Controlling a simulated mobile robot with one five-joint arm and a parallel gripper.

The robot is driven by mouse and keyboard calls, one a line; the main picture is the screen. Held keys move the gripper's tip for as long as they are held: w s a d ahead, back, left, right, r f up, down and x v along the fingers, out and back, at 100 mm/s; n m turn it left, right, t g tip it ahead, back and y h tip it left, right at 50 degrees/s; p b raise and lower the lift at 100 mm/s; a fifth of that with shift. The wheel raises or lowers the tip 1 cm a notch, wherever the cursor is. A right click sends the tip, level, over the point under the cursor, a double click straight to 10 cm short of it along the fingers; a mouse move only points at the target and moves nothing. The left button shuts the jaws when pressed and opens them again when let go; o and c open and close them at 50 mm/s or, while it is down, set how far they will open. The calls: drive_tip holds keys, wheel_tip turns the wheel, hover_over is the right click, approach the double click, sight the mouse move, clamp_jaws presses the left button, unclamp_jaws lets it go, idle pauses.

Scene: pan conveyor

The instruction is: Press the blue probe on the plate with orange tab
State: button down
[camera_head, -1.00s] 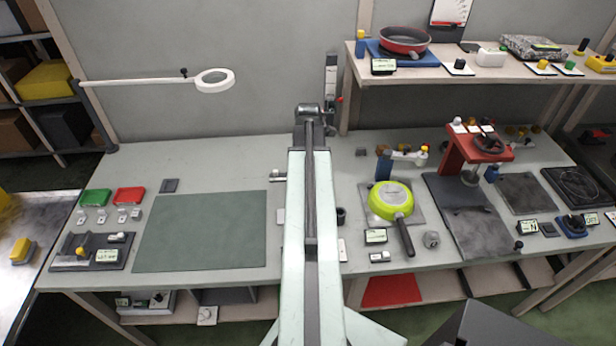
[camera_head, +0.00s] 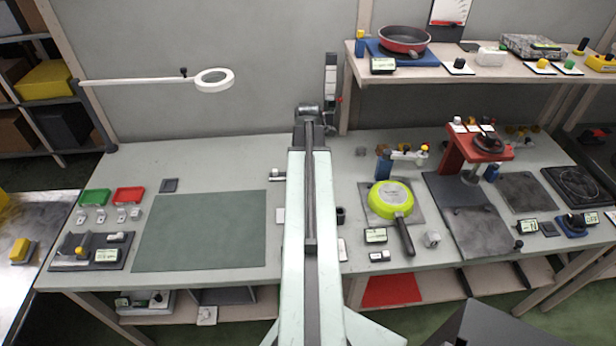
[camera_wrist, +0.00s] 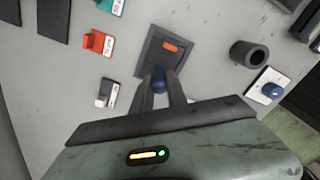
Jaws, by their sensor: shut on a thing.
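In the wrist view, my gripper (camera_wrist: 160,82) is shut on the blue probe (camera_wrist: 158,86); only a small rounded blue part shows between the fingers. The fingertips are over the near edge of a dark square plate (camera_wrist: 150,52) with a raised rim. Its orange tab (camera_wrist: 171,46) lies beyond the fingertips. I cannot tell whether the probe touches the plate. In the head view, my own arm hides the gripper, the probe and the plate.
In the wrist view, a black ring (camera_wrist: 249,54) and a blue-knobbed white block (camera_wrist: 268,91) stand right of the plate. A red-orange labelled stand (camera_wrist: 98,43) and a small white-and-black block (camera_wrist: 107,92) lie left. Bare grey bench surrounds the plate.

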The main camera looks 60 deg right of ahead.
wheel_tip(320, 180, up, 7)
drive_tip(key=p, duration=0.7)
drive_tip(key=shift+f, duration=0.1)
